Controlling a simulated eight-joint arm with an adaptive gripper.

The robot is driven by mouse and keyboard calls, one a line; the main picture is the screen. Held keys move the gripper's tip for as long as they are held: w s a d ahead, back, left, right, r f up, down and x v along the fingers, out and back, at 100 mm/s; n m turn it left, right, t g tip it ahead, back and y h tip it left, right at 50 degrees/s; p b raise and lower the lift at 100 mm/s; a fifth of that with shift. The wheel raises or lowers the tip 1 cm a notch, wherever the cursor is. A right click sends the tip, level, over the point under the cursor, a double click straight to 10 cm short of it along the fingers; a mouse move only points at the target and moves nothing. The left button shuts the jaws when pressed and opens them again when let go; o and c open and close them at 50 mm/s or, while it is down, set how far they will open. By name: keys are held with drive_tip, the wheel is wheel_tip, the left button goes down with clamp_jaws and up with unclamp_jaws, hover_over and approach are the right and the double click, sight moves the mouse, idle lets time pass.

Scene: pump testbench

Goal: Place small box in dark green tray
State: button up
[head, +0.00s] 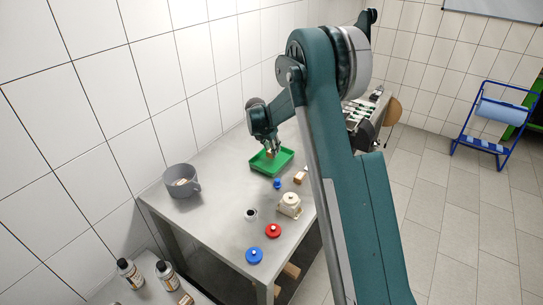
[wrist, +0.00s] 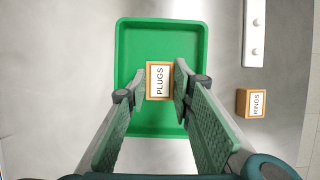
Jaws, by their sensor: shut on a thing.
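My gripper (wrist: 159,85) is shut on a small box (wrist: 159,70) labelled PLUGS, brown with a white top, held between the fingertips. The green tray (wrist: 140,35) lies below, and the box is within the tray's outline in the wrist view. In the head view, my gripper (head: 270,150) points down over the green tray (head: 284,162) on the metal table. The held box is small and partly hidden there. I cannot tell whether it touches the tray floor.
A box labelled RINGS (wrist: 250,103) stands right of the tray. A white bar (wrist: 254,35) lies beyond it.

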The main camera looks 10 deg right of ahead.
drive_tip(key=shift+f, duration=1.85)
drive_tip(key=shift+f, duration=0.2)
drive_tip(key=o, duration=0.9)
drive_tip(key=shift+r, duration=0.15)
drive_tip(key=shift+r, duration=0.15)
drive_tip(key=shift+v, duration=5.95)
drive_tip(key=shift+s, duration=0.1)
